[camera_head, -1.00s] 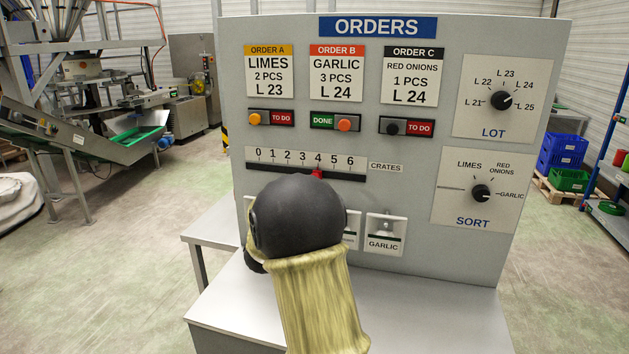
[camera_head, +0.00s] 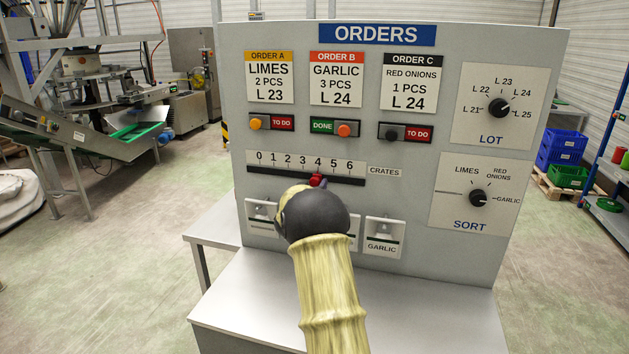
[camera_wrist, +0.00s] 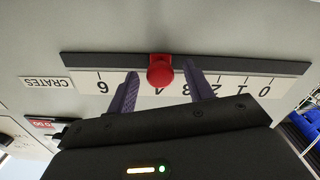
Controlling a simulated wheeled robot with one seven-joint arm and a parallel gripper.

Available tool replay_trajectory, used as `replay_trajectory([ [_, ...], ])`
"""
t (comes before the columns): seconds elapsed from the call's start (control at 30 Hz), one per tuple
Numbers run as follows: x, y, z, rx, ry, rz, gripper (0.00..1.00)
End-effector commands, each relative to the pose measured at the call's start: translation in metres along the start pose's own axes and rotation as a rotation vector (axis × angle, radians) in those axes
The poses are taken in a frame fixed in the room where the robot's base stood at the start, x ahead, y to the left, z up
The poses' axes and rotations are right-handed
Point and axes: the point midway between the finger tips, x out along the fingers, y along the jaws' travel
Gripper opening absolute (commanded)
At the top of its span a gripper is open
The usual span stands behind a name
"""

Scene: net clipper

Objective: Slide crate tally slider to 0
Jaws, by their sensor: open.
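The crate tally slider has a red knob (camera_head: 317,180) on a dark horizontal track (camera_head: 270,173) below a 0 to 6 scale. The knob stands at 4. In the wrist view the scale appears upside down, and the red knob (camera_wrist: 160,72) sits between the tips of my two purple fingers. My gripper (camera_wrist: 160,80) is open, one finger on each side of the knob with gaps showing. In the head view my dark wrist hides most of my gripper (camera_head: 318,186), just below the track.
The ORDERS panel (camera_head: 400,215) also carries a LOT dial (camera_head: 499,107), a SORT dial (camera_head: 477,198) and order switches above the slider. Small hook plates, one labelled GARLIC (camera_head: 384,237), lie below the track. The panel left of the knob is clear along the track.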

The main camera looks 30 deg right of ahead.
Motion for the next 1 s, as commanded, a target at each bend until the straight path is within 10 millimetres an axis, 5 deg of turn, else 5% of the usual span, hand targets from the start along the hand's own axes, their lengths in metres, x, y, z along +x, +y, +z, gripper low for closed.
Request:
replay_trajectory([
  [0.2, 0.020, 0.000, -0.001, 0.001, 0.000, 0.000, 0.52],
  [0.53, 0.023, 0.002, 0.001, 0.000, -0.001, 0.002, 0.52],
  [0.8, 0.023, 0.002, 0.001, 0.000, -0.001, 0.002, 0.00],
  [1.0, 0.022, -0.001, -0.001, -0.001, 0.000, 0.001, 0.00],
])
